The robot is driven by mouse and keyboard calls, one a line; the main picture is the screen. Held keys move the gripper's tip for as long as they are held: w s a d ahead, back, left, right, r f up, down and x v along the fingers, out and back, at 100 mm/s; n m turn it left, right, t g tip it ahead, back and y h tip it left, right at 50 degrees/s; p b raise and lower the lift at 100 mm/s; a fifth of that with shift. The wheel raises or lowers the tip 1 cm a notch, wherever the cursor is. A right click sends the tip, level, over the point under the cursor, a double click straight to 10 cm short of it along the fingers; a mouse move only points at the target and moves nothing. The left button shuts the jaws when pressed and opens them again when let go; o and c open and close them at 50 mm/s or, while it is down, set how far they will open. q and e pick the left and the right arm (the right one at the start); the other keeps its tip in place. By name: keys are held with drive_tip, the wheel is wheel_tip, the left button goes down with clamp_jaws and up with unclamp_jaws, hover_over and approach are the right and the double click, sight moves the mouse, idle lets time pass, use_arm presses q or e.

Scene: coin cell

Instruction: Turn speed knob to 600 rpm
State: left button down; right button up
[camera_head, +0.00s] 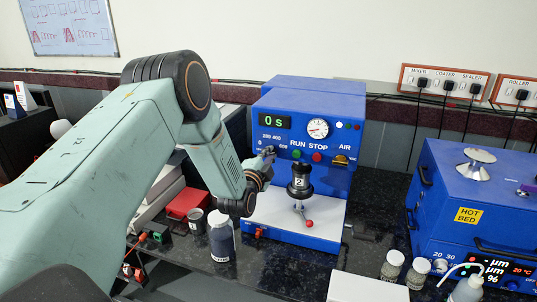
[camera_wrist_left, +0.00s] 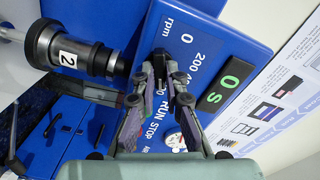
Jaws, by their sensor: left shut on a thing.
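The blue spin machine (camera_head: 300,112) stands on the dark bench in the head view. Its speed knob is hidden there behind my left gripper (camera_head: 267,156), with the marks 200, 400 and 600 printed around it. In the left wrist view the black knob (camera_wrist_left: 160,58) sits on the blue panel near the marks rpm, 0 and 200. The two fingers of my left gripper (camera_wrist_left: 164,78) close around it from both sides. The knob's pointer direction cannot be made out. The green display (camera_head: 275,122) reads 0 s. My right gripper is in neither view.
RUN and STOP buttons, a round gauge (camera_head: 318,128) and a black chuck (camera_head: 299,181) marked 2 are close to my gripper. A dark bottle (camera_head: 222,240) stands below my arm. The blue hot bed unit (camera_head: 468,200) is at the right.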

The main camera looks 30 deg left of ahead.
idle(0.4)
use_arm(q)
drive_tip(key=c, duration=1.4)
unclamp_jaws()
drive_tip(key=v, duration=1.2)
